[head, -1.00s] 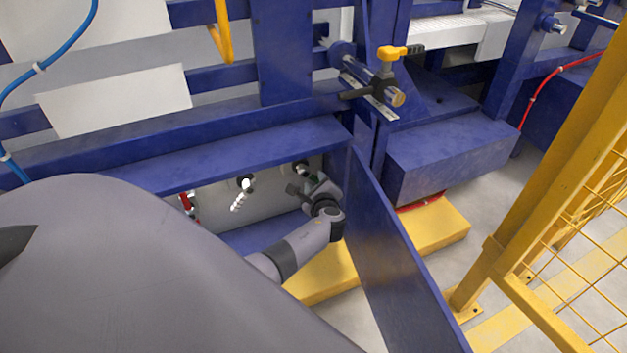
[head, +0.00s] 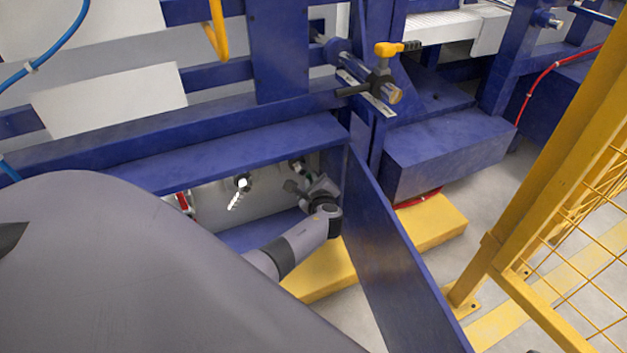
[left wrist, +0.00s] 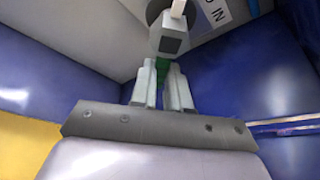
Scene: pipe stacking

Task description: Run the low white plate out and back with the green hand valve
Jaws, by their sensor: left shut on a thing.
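The low white plate (head: 268,203) shows in the head view under the long blue beam, partly behind my arm. My left gripper (head: 296,186) is at its right end, beside the blue side wall. In the left wrist view my left gripper (left wrist: 160,82) is shut on the green hand valve (left wrist: 162,67). Only a small strip of green shows between the fingers, below a grey metal fitting (left wrist: 172,42). A pale surface with an "IN" label (left wrist: 214,12) is behind it. My right gripper is not in view.
A blue upright panel (head: 395,250) stands just right of my left arm. A red-handled fitting (head: 183,202) and a white coiled piece (head: 237,195) are to the left. A yellow-handled clamp (head: 388,50) sits above. A yellow mesh fence (head: 590,230) stands at right.

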